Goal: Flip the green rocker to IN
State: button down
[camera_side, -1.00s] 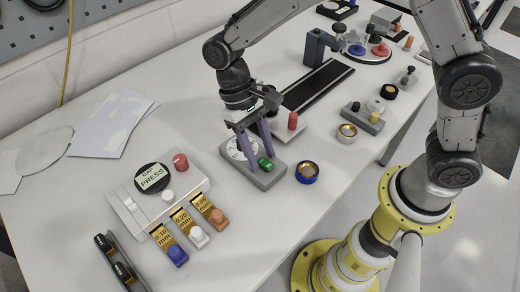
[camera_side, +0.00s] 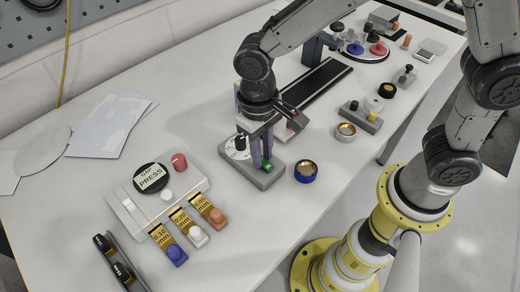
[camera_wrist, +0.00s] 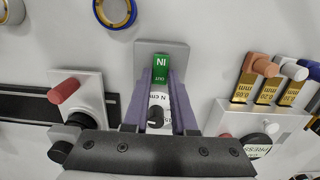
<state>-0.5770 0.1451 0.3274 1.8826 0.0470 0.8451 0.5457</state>
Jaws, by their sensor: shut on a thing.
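The green rocker (camera_wrist: 162,68) is on a grey block (camera_wrist: 178,52); it is marked IN on its far part and OUT on its near part in the wrist view. In the side view the rocker (camera_side: 267,165) is partly hidden by a finger. My gripper (camera_wrist: 162,78) has its two purple fingers on either side of the rocker's OUT part, shut on it. In the side view my gripper (camera_side: 262,158) reaches down to the block. A white dial (camera_side: 236,148) with a black knob is on the same block, beside the rocker. Which way the rocker tilts is hard to tell.
A blue ring with a gold centre (camera_side: 306,171) is right of the block. The cap press (camera_side: 150,178) and gauge tags (camera_side: 190,225) stand at left. Bare table lies between.

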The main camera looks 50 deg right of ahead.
jog(key=shift+t, duration=0.5)
jog(key=c, duration=0.7)
grip_release()
jog(key=shift+s, duration=0.1)
jog(key=shift+r, duration=0.15)
notch_tip(320, 180, up, 14)
jog(key=shift+f, duration=0.15)
